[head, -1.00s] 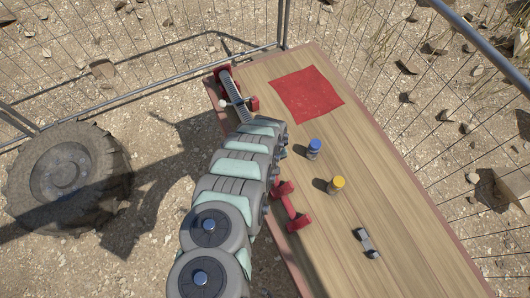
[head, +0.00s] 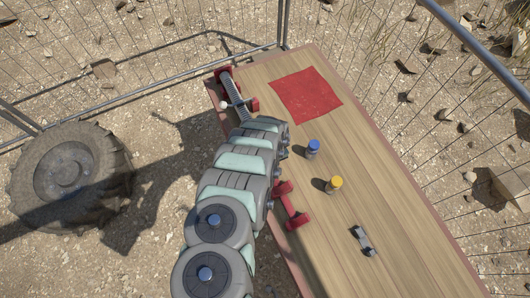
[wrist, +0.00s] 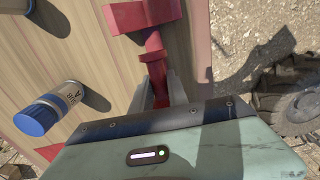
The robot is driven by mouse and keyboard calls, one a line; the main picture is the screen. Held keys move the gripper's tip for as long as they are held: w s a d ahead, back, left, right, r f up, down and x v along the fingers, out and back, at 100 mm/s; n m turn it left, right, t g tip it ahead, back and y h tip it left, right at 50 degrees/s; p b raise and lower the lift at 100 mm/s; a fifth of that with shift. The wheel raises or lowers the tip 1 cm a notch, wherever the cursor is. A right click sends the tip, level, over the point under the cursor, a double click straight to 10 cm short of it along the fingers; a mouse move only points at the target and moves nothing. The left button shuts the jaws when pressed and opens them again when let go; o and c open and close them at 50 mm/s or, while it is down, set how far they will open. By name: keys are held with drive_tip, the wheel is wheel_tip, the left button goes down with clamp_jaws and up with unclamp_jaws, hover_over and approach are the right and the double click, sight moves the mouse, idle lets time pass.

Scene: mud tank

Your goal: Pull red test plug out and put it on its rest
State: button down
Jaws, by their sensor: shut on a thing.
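My gripper (wrist: 162,88) is shut on a slim red part, which I take to be the red test plug (wrist: 157,70), in the wrist view. One finger lies on each side of it. Above the fingers, the red part lines up with a wider red block (wrist: 140,15) at the table; I cannot tell whether the two are joined. In the head view my arm hides the gripper. A red piece with two block-like ends (head: 297,220) lies beside the arm on the table's left edge. I cannot tell which part is the rest.
A blue-capped bottle (head: 313,149) and a yellow-capped one (head: 333,185) stand on the wooden table right of my arm. A small grey part (head: 364,241) lies nearer. A red square (head: 306,95) and a red fitting with a ribbed hose (head: 235,95) are at the far end.

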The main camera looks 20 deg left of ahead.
drive_tip(key=shift+r+p, duration=1.75)
drive_tip(key=shift+r, duration=0.95)
